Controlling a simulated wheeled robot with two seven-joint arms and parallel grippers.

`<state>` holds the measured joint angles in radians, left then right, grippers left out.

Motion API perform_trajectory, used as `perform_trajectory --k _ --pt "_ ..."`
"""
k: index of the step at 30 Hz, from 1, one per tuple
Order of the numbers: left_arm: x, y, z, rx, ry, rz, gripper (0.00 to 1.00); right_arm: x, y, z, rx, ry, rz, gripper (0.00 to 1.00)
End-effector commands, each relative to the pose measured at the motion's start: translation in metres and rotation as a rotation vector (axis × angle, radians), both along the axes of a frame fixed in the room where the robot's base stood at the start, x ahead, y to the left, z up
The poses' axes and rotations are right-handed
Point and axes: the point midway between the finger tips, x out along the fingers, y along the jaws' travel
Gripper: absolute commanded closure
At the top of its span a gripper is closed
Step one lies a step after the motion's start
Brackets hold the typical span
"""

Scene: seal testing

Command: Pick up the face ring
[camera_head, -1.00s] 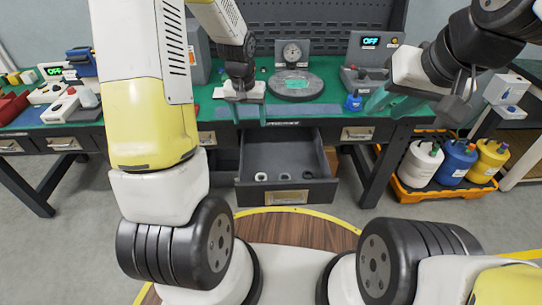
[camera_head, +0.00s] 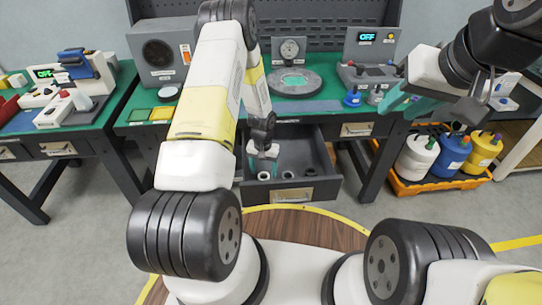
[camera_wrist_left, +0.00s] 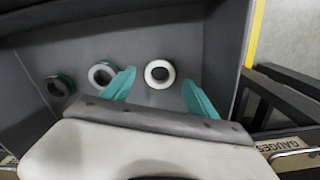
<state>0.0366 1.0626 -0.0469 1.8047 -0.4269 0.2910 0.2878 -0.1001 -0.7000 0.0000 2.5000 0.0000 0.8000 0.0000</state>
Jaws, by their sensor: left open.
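Three small rings lie in the open drawer (camera_head: 320,187). One pale ring (camera_wrist_left: 160,74) with a dark hole lies between my left fingertips in the left wrist view; it also shows at the drawer's left in the head view (camera_head: 263,175). A second pale ring (camera_wrist_left: 102,74) with a green edge and a darker ring (camera_wrist_left: 60,86) lie to its left in the wrist view. I cannot tell by name which is the face ring. My left gripper (camera_wrist_left: 158,86) is open and points down into the drawer, not closed on anything. My right gripper (camera_head: 403,99) is open and empty above the bench's right side.
The drawer walls stand close around my left gripper. The green bench top (camera_head: 215,112) above it carries a round grey plate (camera_head: 294,84), a dial gauge (camera_head: 290,50) and an OFF display box (camera_head: 368,50). Coloured bottles stand in an orange tray (camera_head: 432,185) at the floor's right.

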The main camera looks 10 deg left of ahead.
Motion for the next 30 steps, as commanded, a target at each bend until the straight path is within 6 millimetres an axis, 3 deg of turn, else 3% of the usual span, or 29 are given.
perform_trajectory --k 4,13,24,30 --pt "0.0 0.0 -0.021 0.0 0.001 -0.001 0.33 0.0 0.0 0.0 0.0 0.0 0.0 0.64" --pt "0.001 0.0 -0.026 0.0 -0.001 -0.001 0.33 0.0 0.0 0.0 0.0 0.0 0.0 0.64" --pt "0.001 0.0 -0.026 0.0 -0.001 -0.001 1.0 0.0 0.0 0.0 0.0 0.0 0.0 0.64" --pt "0.001 0.0 -0.025 0.0 -0.002 -0.001 1.0 0.0 0.0 0.0 0.0 0.0 0.0 0.64"
